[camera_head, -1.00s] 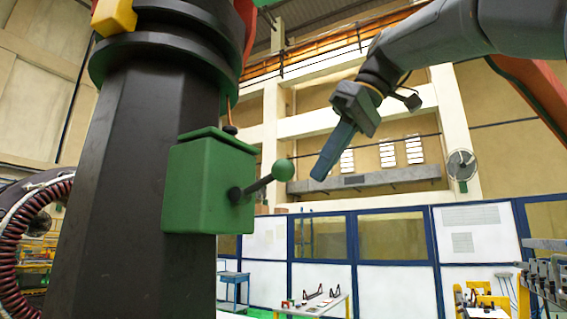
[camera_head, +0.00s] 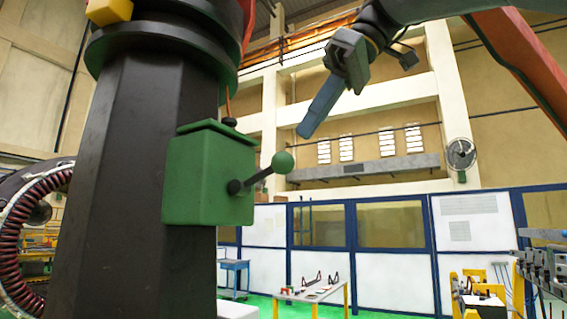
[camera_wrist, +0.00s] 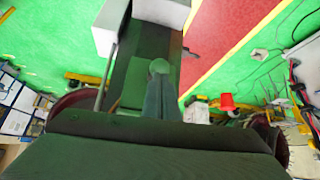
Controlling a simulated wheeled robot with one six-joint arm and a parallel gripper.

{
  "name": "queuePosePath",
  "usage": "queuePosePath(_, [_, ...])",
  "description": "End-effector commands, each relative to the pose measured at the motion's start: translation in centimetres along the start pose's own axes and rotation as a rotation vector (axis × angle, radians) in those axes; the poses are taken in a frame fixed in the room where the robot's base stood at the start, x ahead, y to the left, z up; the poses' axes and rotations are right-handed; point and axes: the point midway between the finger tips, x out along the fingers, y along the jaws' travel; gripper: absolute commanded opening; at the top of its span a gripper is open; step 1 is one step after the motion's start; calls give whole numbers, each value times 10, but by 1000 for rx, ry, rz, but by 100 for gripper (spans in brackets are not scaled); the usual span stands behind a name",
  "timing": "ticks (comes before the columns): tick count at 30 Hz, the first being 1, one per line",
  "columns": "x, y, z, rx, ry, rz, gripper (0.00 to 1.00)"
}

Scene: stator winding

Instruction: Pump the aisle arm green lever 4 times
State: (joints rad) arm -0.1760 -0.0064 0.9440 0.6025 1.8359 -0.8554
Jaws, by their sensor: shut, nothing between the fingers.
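The green lever, a dark rod with a green ball knob (camera_head: 282,162), sticks out to the right and slightly up from a green box (camera_head: 210,180) on a dark column. My gripper (camera_head: 305,132) is shut and empty, its blue-grey fingers pointing down and left. In the head view its tips are above and slightly right of the knob, with a visible gap. In the wrist view my gripper's fingers (camera_wrist: 163,100) point at a pale green ball (camera_wrist: 160,66), which looks like the knob. The distance between them cannot be told there.
The dark column (camera_head: 125,180) fills the left of the head view. A ring with red coils (camera_head: 25,260) stands behind it. A small table (camera_head: 310,292) and blue-framed partitions (camera_head: 395,225) are farther back. The space right of the knob looks clear.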

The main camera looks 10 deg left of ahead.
Motion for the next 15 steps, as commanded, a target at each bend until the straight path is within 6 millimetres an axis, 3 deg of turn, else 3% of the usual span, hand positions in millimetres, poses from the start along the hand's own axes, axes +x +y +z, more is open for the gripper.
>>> queuePosePath(6, [27, -1, 0, 0, -1, -3, 0])
queuePosePath(15, [47, 0, 0, 0, 0, -3, 0])
